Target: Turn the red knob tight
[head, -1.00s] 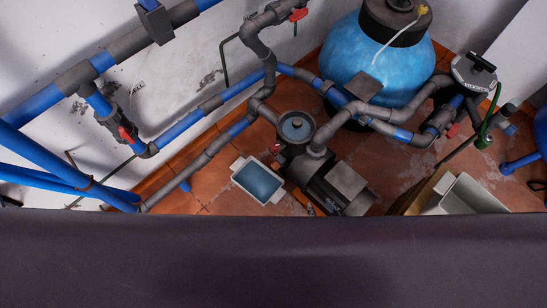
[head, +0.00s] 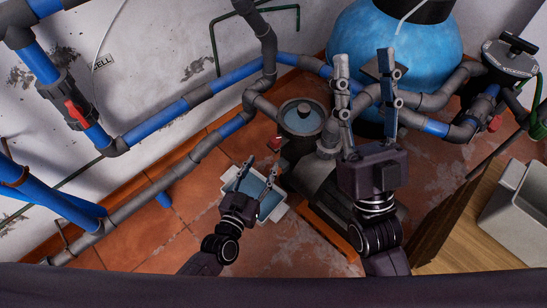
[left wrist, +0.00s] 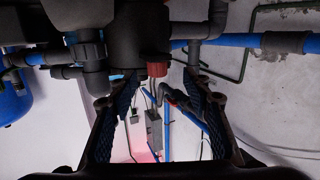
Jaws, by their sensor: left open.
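The red knob (head: 274,143) is small in the head view, on the left side of the grey pump with its round-lidded pot (head: 302,117). In the left wrist view the red knob (left wrist: 157,69) shows below a dark housing, between my finger tips and beyond them. My left gripper (head: 261,171) is open and empty, just below and left of the knob in the head view and apart from it. Its fingers also frame the left wrist view (left wrist: 160,88). My right gripper (head: 364,58) is open and empty, raised over the pump's right side, fingers pointing up the picture.
A pale tray (head: 279,211) lies on the tiled floor behind my left gripper. Blue and grey pipes (head: 183,106) run along the wall. A large blue tank (head: 425,50) stands behind. A grey bin (head: 515,222) and wooden box (head: 462,225) are at the right. Red-handled valves (head: 77,112) sit on pipes.

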